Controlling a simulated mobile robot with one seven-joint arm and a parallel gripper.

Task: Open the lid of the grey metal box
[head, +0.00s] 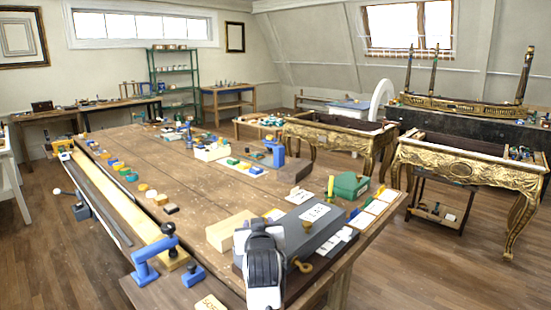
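The grey metal box (335,218) lies at the near right end of the long wooden workbench. Its lid looks flat and closed, with a white label on top and a brass-coloured fitting (300,265) at its front edge. My gripper (261,255), white and black, is in front of the box's left part and hides some of it. The fingers cannot be made out, so I cannot tell whether they are open or touch the box.
A pale wooden block (230,231) lies just left of the box. A green case (349,186) stands behind it, and white cards (375,207) lie to its right. A blue clamp (146,268) sits at the near left. Gilt console tables (465,170) stand at the right.

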